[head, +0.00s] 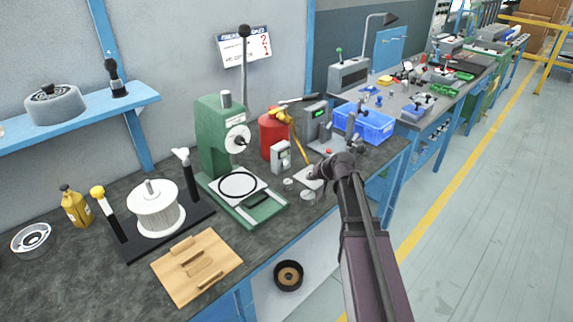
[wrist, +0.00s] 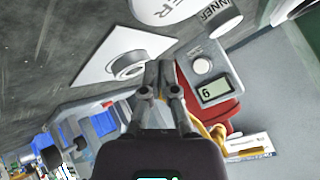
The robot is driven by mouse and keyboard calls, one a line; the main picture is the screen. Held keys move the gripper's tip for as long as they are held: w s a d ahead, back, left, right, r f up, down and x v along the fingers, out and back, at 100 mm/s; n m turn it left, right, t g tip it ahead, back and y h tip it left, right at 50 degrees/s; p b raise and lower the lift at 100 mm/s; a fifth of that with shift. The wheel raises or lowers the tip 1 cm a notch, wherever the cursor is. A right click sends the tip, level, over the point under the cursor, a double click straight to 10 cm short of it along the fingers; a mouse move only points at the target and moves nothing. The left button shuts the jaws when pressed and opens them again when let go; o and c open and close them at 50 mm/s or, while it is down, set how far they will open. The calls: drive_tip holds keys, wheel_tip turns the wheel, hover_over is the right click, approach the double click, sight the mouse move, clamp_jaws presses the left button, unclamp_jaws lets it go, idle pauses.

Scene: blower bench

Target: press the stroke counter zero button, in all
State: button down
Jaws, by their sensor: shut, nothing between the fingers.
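The stroke counter (head: 280,156) is a small light grey box standing on the bench beside the green press. In the wrist view the counter (wrist: 222,76) shows a display (wrist: 215,91) reading 6 and a round, pale zero button (wrist: 202,66). My gripper (wrist: 160,70) is shut and empty, its fingertips to the left of the button in the wrist view and apart from it. In the head view my gripper (head: 318,170) is over the bench, to the right of the counter, partly hidden by my arm.
The green press (head: 220,140) stands left of the counter, with a red can (head: 272,135) behind. A white plate with a grey ring (wrist: 127,65) lies near my fingertips in the wrist view. A blue bin (head: 368,125) is to the right. A wooden board (head: 215,250) lies in front.

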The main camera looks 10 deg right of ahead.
drive_tip(key=shift+w+a, duration=0.1)
drive_tip(key=shift+w+a, duration=0.6)
drive_tip(key=shift+w, duration=0.3)
drive_tip(key=shift+w+a, duration=0.65)
drive_tip(key=shift+w, duration=0.2)
drive_tip(key=shift+w+a, duration=0.6)
drive_tip(key=shift+w, duration=0.3)
drive_tip(key=shift+w+a, duration=0.65)
drive_tip(key=shift+w, duration=0.15)
drive_tip(key=shift+w+a, duration=0.5)
drive_tip(key=shift+w, duration=0.15)
drive_tip(key=shift+s+d, duration=0.15)
idle(0.5)
drive_tip(key=shift+s+d, duration=0.4)
drive_tip(key=shift+s, duration=0.1)
drive_tip(key=shift+s, duration=0.1)
drive_tip(key=shift+s+d, duration=0.75)
drive_tip(key=shift+s, duration=0.25)
drive_tip(key=shift+s+d, duration=0.7)
drive_tip(key=shift+s, duration=0.25)
